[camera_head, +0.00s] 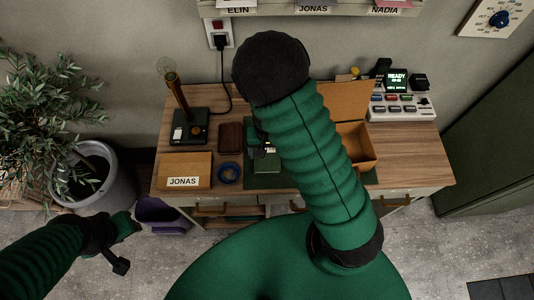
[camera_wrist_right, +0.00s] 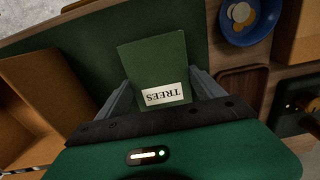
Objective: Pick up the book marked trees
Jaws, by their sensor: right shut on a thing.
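The green book marked TREES (camera_wrist_right: 153,62) is between the two grey fingers of my right gripper (camera_wrist_right: 160,95) in the right wrist view, its white label upside down there. The fingers press on both sides of it. In the head view the book (camera_head: 267,166) lies over the green desk mat (camera_head: 369,177), partly hidden by my right gripper (camera_head: 261,148) and arm. I cannot tell whether it touches the mat. My left gripper (camera_head: 121,246) is low at the left, over the floor, away from the desk; its jaws are unclear.
On the desk are a JONAS box (camera_head: 185,165), a lamp (camera_head: 190,128), a brown tray (camera_head: 230,137), a blue dish (camera_head: 229,173) with coins, an open cardboard box (camera_head: 358,146) and a button panel (camera_head: 403,109). A plant pot (camera_head: 105,183) and purple bin (camera_head: 163,213) stand left.

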